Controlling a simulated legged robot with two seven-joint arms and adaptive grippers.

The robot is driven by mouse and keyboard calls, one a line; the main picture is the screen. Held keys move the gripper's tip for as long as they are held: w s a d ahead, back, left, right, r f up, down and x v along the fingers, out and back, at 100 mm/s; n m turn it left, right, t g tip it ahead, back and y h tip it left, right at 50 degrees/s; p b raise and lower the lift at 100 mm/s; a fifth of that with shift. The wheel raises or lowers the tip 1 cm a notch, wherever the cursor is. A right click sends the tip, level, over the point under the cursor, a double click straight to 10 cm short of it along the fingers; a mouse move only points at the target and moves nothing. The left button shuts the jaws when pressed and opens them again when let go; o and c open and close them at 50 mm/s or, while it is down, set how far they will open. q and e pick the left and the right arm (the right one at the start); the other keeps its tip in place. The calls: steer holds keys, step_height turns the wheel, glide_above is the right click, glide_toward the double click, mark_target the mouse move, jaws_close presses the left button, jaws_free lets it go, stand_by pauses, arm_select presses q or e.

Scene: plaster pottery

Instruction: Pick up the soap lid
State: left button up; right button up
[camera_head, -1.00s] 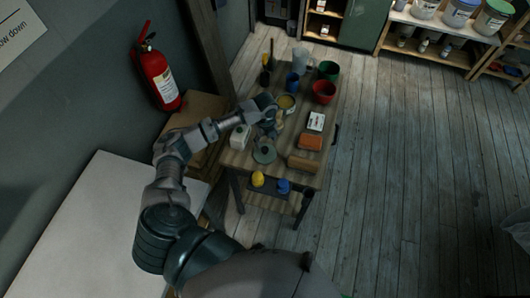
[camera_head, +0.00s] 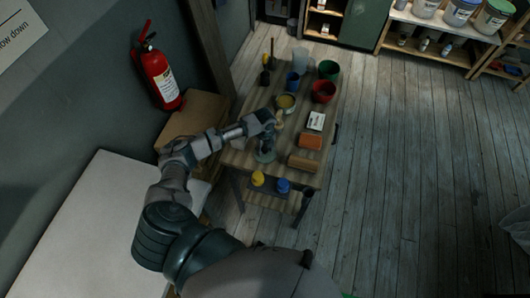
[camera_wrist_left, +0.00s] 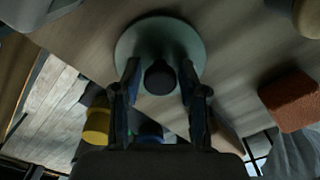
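The soap lid is a round grey-green disc (camera_wrist_left: 185,38) with a dark knob (camera_wrist_left: 160,77) in the left wrist view. In the head view the lid (camera_head: 264,156) lies on the near part of the wooden table, partly hidden by my left gripper (camera_head: 266,143). In the left wrist view my left gripper (camera_wrist_left: 158,82) is open, with one finger on each side of the knob. A gap shows between the knob and each finger. I cannot tell how far the fingertips are above the disc. My right gripper is in neither view.
On the wooden table (camera_head: 245,160) stand an orange block (camera_head: 310,141), a brown block (camera_head: 303,163), a white box (camera_head: 316,121), a red pot (camera_head: 323,91), a green pot (camera_head: 329,70) and a tin (camera_head: 286,102).

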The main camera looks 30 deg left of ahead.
arm_select(q)
jaws_close()
steer(key=shift+r, duration=0.1)
